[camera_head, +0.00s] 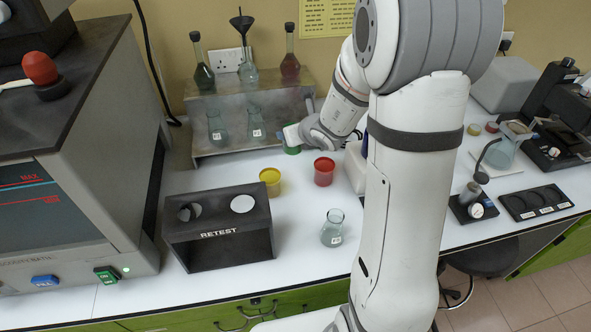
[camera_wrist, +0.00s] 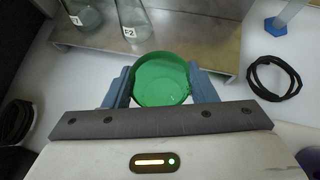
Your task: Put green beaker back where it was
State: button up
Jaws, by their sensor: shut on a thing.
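The green beaker (camera_wrist: 161,80) sits between the two blue-grey fingers of my gripper (camera_wrist: 162,88) in the wrist view, seen from above with its open rim showing. The gripper is shut on it. In the head view, a small part of the green beaker (camera_head: 291,150) shows by my gripper (camera_head: 292,138), in front of the metal shelf stand and left of my wrist. I cannot tell whether its base touches the table.
A yellow beaker (camera_head: 270,181) and a red beaker (camera_head: 324,171) stand on the white table nearby. A black RETEST rack (camera_head: 218,232) and a flask (camera_head: 332,229) are nearer the front. The metal shelf stand (camera_head: 205,150) holds several flasks behind. A black coil (camera_wrist: 273,78) lies right of the gripper.

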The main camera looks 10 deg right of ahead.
jog(key=f+b, duration=0.1)
jog(key=b, duration=0.2)
jog(key=shift+w+a+y, duration=0.3)
jog(key=shift+w+a, duration=0.05)
jog(key=shift+w, duration=0.05)
jog(key=b, duration=0.4)
jog(key=shift+w+a+n+y, duration=0.15)
jog(key=shift+w+n+y, duration=0.15)
jog(key=shift+n, duration=0.1)
jog(key=b, duration=0.3)
jog(key=shift+w, duration=0.15)
jog(key=shift+d+r+b, duration=0.1)
jog(key=shift+d+b, duration=0.3)
jog(key=shift+b, duration=0.6)
notch_tip(320, 180, down, 10)
jog(key=b, duration=0.4)
jog(key=shift+r+b, duration=0.25)
jog(key=shift+b, duration=0.1)
jog(key=shift+f, duration=0.2)
jog(key=o, duration=1)
